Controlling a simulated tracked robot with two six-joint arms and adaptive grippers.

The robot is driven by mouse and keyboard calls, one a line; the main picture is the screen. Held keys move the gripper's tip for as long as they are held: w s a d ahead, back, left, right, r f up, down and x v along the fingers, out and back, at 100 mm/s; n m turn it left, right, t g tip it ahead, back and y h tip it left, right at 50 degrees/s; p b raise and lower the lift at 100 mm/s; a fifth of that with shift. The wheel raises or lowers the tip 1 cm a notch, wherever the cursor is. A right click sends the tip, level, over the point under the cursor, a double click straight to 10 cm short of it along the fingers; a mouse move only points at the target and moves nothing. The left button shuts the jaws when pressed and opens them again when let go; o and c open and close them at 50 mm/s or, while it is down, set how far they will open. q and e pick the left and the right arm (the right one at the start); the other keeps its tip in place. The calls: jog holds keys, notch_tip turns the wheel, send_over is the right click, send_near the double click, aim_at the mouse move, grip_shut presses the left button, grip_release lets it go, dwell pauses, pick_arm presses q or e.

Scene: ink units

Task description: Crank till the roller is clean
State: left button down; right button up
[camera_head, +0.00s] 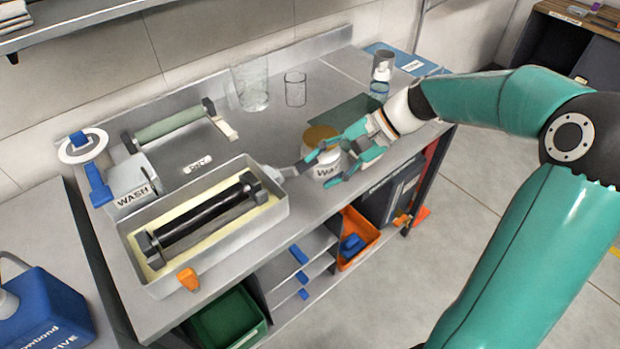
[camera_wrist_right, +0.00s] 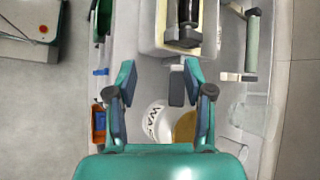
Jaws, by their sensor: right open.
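A black roller (camera_head: 208,217) lies in a pale grey tray (camera_head: 275,215) with a yellowish bottom; its surface looks dark along its length. The roller and tray also show at the top of the wrist view (camera_wrist_right: 183,12). A grey block that looks like the crank handle (camera_wrist_right: 177,87) sticks out from the tray's near end; in the head view it is the grey piece (camera_head: 288,170) beside the tray. My right gripper (camera_head: 328,167) is open and empty. In the wrist view its fingers (camera_wrist_right: 158,75) spread wide, with the grey block between them, close to the right finger. My left gripper is out of view.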

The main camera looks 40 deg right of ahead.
aim_at(310, 163)
jog(key=s+d+r+m+t+h+b, duration=0.25)
jog(key=d+r, duration=0.25)
jog(key=d, duration=0.3)
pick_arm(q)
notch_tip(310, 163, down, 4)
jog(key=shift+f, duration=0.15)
pick_arm(e)
jog(key=shift+n+t, duration=0.45)
jog(key=x, duration=1.6)
jog(key=shift+s+f, duration=0.1)
jog(key=shift+f, duration=0.1)
jog(key=shift+c, duration=0.3)
grip_shut()
